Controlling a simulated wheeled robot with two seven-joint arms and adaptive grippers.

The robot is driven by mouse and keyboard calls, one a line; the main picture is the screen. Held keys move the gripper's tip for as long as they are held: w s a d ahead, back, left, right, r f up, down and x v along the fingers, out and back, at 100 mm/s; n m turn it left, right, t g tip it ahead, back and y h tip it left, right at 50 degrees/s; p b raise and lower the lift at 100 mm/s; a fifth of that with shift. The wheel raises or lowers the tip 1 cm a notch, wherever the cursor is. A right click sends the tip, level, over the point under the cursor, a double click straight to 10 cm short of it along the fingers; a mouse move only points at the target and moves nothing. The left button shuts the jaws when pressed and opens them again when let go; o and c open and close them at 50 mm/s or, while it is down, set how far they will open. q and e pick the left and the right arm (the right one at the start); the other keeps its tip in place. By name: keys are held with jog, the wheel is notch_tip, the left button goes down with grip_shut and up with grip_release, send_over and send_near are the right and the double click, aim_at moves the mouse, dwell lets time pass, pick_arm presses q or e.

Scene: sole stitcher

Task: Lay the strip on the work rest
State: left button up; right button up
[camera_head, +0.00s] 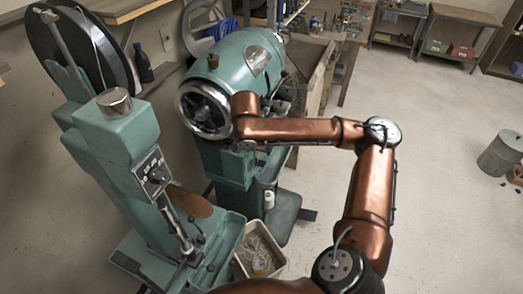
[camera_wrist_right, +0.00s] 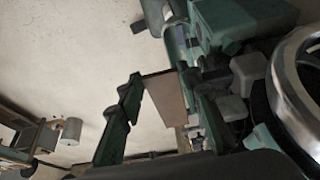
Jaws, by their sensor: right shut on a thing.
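My right arm reaches left across the head view to the green machine with a handwheel (camera_head: 203,108). Its gripper is largely hidden there by the arm and the machine. In the right wrist view, the two dark green fingers of my right gripper (camera_wrist_right: 163,88) are closed on a flat brown strip (camera_wrist_right: 165,102), which stands between them. The strip is held beside green and grey machine parts (camera_wrist_right: 243,75). I cannot make out which part is the work rest. My left gripper is not in view.
A second green machine (camera_head: 118,135) with a brown sole-shaped piece (camera_head: 190,201) stands at the left. A pale bin (camera_head: 258,245) sits on the floor between the machines. A metal drum (camera_head: 501,153) stands far right; the floor between is clear.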

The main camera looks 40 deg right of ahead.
jog(key=shift+w+d+f+b, duration=0.15)
jog(key=shift+w+f+b, duration=0.3)
jog(key=shift+w+b, duration=0.25)
jog(key=shift+w+d+f+b, duration=0.2)
jog(key=shift+w+b, duration=0.1)
jog(key=shift+w, duration=0.2)
jog(key=shift+w+d+f+p, duration=0.25)
jog(key=shift+w+d, duration=0.05)
jog(key=shift+d, duration=0.15)
jog(key=shift+w+d+f+p, duration=0.2)
jog(key=shift+w+d+p, duration=0.1)
jog(key=shift+d, duration=0.1)
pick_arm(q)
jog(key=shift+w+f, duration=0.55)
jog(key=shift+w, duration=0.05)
pick_arm(e)
jog(key=shift+w+d+f, duration=0.25)
jog(key=shift+d+f, duration=0.05)
jog(key=shift+d, duration=0.05)
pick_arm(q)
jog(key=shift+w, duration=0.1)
pick_arm(e)
jog(key=o, duration=1)
